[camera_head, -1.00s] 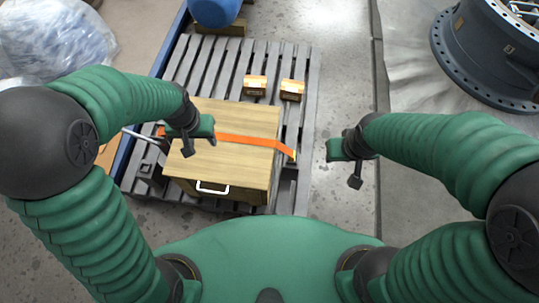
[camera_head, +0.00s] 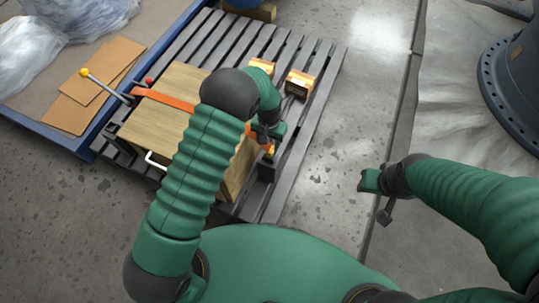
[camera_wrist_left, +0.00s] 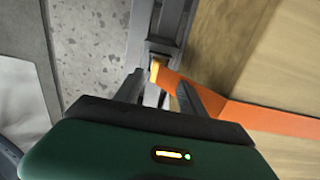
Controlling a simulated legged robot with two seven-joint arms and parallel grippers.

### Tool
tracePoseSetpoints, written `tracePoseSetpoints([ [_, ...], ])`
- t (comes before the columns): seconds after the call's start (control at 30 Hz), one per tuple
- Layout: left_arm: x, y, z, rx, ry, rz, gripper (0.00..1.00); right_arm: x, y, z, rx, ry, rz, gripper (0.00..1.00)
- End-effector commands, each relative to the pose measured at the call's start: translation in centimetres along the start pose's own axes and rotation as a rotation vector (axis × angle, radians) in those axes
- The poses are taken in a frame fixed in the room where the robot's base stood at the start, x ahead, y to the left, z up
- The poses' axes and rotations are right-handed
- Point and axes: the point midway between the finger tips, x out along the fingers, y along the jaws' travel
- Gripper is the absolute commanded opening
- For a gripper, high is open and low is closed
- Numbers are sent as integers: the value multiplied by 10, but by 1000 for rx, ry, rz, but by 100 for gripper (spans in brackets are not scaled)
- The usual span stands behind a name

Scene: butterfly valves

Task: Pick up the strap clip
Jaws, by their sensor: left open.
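The strap clip (camera_wrist_left: 155,70) is a small yellow piece at the end of the orange strap (camera_wrist_left: 240,112), low at the crate's side. In the head view the clip (camera_head: 268,151) shows just under my left gripper (camera_head: 268,139). In the left wrist view the left gripper (camera_wrist_left: 158,90) is open, its two dark fingers on either side of the clip's line, and I see no grip on it. The strap (camera_head: 165,98) runs over the wooden crate (camera_head: 158,125), partly hidden by my left arm. My right gripper (camera_head: 374,184) hangs over bare floor, away from the clip; its jaws are unclear.
The crate stands on a grey slatted pallet (camera_head: 330,66). Two small boxes (camera_head: 299,83) sit on the pallet beyond it. A lever with a yellow knob (camera_head: 84,73) sticks out at the left. Bare floor (camera_head: 330,150) lies right of the pallet.

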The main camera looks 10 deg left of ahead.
Motion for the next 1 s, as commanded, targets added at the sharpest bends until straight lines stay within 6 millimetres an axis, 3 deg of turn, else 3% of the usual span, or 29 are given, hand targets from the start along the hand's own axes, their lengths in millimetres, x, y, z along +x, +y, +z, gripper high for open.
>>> tracePoseSetpoints([
  [0.17, 18, 1, -1, 1, 1, 0, 47, 11, 0, 2, 1, 0, 0, 36],
  [0.3, 48, 2, -1, 2, 0, 0, 47, 30, 0, 7, 1, 0, 0, 36],
  [0.4, 60, 1, -1, 2, 0, 1, 47, 34, 0, 8, 1, 0, 0, 36],
  [0.63, 58, 2, -1, 1, 2, 0, 46, 32, 0, 8, 1, 0, 0, 36],
  [1.0, 58, 2, -1, 1, 1, 0, 0, 32, 0, 8, 1, 0, 0, 36],
])
